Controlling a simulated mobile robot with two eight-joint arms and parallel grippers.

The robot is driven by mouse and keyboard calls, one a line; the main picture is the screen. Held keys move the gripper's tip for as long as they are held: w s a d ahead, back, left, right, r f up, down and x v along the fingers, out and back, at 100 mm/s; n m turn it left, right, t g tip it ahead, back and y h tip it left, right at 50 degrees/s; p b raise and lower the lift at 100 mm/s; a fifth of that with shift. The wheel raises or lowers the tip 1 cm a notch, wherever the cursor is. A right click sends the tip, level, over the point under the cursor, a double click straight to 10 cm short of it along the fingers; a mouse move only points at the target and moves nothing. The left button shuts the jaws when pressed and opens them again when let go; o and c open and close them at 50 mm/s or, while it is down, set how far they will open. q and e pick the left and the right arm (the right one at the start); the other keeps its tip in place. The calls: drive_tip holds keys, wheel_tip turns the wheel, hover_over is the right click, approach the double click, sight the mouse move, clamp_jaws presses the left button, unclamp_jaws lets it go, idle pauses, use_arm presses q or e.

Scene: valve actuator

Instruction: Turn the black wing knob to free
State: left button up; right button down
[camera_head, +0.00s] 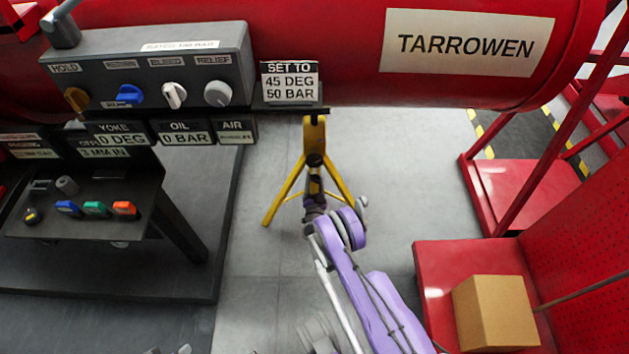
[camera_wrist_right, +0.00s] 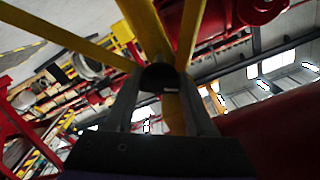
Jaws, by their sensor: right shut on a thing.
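The black wing knob (camera_head: 315,159) is on the yellow tripod stand (camera_head: 288,190), below its yellow post. My right gripper (camera_head: 314,172) reaches up to the knob from below and is shut on it. In the right wrist view, the two dark fingers (camera_wrist_right: 160,100) close around the dark round knob (camera_wrist_right: 158,76), with yellow legs (camera_wrist_right: 150,30) spreading around it. The fingers hide much of the knob, so its wing angle is unclear. At the bottom edge of the head view, small grey tips (camera_head: 184,349) may belong to my left gripper; their opening is unclear.
A grey valve panel (camera_head: 150,65) with coloured knobs and a "SET TO 45 DEG 50 BAR" sign (camera_head: 290,82) stand at upper left. A red tank (camera_head: 345,50) spans the top. A cardboard box (camera_head: 492,312) rests on a red platform (camera_head: 440,262) at right. Grey floor surrounds the tripod.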

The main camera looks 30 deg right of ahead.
drive_tip(key=shift+d+n, duration=0.1)
drive_tip(key=shift+n, duration=0.5)
drive_tip(key=shift+c, duration=1.2)
unclamp_jaws()
use_arm(q)
drive_tip(key=shift+s, duration=0.1)
use_arm(e)
drive_tip(key=shift+s, duration=0.1)
